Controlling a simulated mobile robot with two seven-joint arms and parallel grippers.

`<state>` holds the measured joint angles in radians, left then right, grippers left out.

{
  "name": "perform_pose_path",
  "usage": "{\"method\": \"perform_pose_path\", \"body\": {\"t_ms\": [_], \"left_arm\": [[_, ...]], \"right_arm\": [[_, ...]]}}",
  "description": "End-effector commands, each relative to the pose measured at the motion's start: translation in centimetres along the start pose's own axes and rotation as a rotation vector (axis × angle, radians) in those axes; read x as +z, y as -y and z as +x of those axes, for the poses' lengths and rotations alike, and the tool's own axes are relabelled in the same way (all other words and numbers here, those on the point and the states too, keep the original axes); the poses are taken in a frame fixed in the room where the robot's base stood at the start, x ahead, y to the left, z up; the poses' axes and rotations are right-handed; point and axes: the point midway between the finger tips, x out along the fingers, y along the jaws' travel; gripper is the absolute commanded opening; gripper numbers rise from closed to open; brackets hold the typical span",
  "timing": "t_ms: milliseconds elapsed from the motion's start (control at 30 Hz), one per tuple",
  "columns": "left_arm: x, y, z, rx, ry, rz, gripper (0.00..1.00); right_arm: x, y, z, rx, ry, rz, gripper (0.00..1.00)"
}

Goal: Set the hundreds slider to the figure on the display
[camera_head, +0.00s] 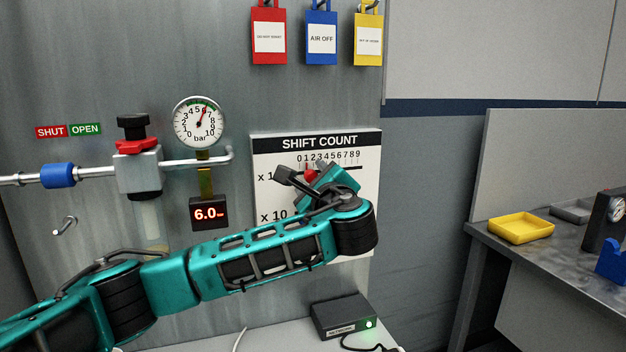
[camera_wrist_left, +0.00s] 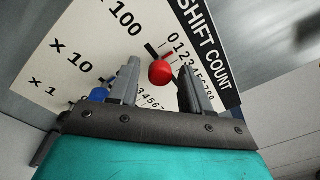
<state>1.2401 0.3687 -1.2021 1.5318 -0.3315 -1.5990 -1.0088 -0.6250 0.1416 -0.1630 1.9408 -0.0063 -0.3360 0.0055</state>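The shift count panel (camera_head: 367,235) is a white board on the grey wall with the figures 0 to 9 along its top. The hundreds slider's red knob (camera_head: 311,176) sits below the low figures; its exact setting is unclear. A small display (camera_head: 209,214) with red digits reads 6.0. My left gripper (camera_head: 299,180) is at the x 100 row and covers much of the panel. In the left wrist view the red knob (camera_wrist_left: 160,71) is between the two open fingers (camera_wrist_left: 160,65), with gaps showing at both sides. My right gripper is out of view.
A blue knob (camera_wrist_left: 99,95) is at the x 10 row, close to one finger. A gauge (camera_head: 199,122) and a valve with pipe (camera_head: 138,170) are left of the panel. A black box (camera_head: 343,316) is below. A yellow tray (camera_head: 521,228) is on the right bench.

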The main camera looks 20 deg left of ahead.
Motion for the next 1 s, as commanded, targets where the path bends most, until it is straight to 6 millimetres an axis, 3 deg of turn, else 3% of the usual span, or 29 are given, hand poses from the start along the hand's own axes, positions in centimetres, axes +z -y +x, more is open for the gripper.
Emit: {"method": "perform_pose_path", "body": {"t_ms": [367,467,800,1000], "left_arm": [[-0.1,0.0,-0.7,-0.001,-0.001,-0.001,0.52],[-0.1,0.0,-2.1,-0.003,-0.003,-0.002,0.52],[-0.1,0.0,-9.5,-0.003,-0.004,-0.002,0.52],[-0.1,0.0,-12.2,-0.002,-0.001,-0.002,0.52]], "right_arm": [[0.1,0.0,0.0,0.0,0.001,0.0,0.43],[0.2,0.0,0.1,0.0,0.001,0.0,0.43],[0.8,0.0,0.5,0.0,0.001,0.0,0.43],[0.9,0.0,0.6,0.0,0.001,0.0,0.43]]}}
